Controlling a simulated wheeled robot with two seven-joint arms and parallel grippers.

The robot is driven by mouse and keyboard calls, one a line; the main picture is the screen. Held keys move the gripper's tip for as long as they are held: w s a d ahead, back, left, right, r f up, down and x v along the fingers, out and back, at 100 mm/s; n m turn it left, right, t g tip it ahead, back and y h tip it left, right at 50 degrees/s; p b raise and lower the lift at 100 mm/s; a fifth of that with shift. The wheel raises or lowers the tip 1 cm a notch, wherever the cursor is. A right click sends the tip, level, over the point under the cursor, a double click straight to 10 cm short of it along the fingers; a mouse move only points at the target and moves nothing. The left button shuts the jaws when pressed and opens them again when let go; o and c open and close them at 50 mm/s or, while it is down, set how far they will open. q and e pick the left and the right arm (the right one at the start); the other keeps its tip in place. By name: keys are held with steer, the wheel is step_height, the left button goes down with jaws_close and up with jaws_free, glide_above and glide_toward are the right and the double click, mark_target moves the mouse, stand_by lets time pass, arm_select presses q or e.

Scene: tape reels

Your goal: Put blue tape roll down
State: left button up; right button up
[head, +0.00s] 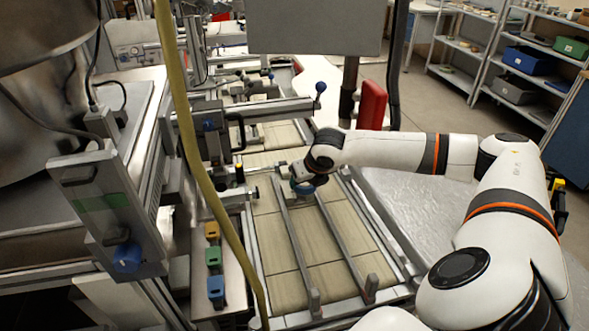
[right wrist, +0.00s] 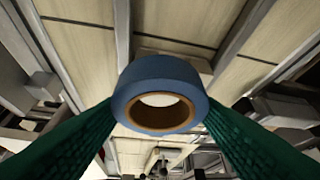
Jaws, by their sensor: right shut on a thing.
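The blue tape roll (right wrist: 160,78) has a brown core and sits between the two green fingers of my right gripper (right wrist: 160,112) in the right wrist view. The fingers press on its left and right sides. In the head view my right arm reaches in from the right, and its gripper (head: 303,186) is over the far part of the tiled conveyor surface, between the metal rails. A small bit of the blue roll (head: 302,187) shows there below the wrist. I cannot tell whether the roll touches the surface. My left gripper is not in view.
Two long metal rails (head: 334,237) run along the beige conveyor (head: 268,252). Yellow, green and blue blocks (head: 214,258) stand at its left. A yellow hose (head: 195,150) hangs in front. A machine arm with a blue knob (head: 320,87) lies behind my gripper. The near conveyor is clear.

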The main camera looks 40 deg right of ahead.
steer(key=w, duration=0.2)
steer(key=w+d, duration=0.1)
steer(key=w, duration=0.1)
steer(key=w+d+p, duration=0.1)
steer(key=w, duration=0.1)
steer(key=shift+w+r, duration=0.1)
steer(key=shift+w, duration=0.2)
step_height(320, 180, down, 3)
steer(key=shift+r+p, duration=0.15)
steer(key=shift+p, duration=0.55)
steer(key=shift+f, duration=0.5)
steer(key=o, duration=0.9)
steer(key=shift+o, duration=0.3)
steer(key=shift+r, duration=0.1)
steer(key=b+v, duration=0.1)
steer(key=v, duration=1.1)
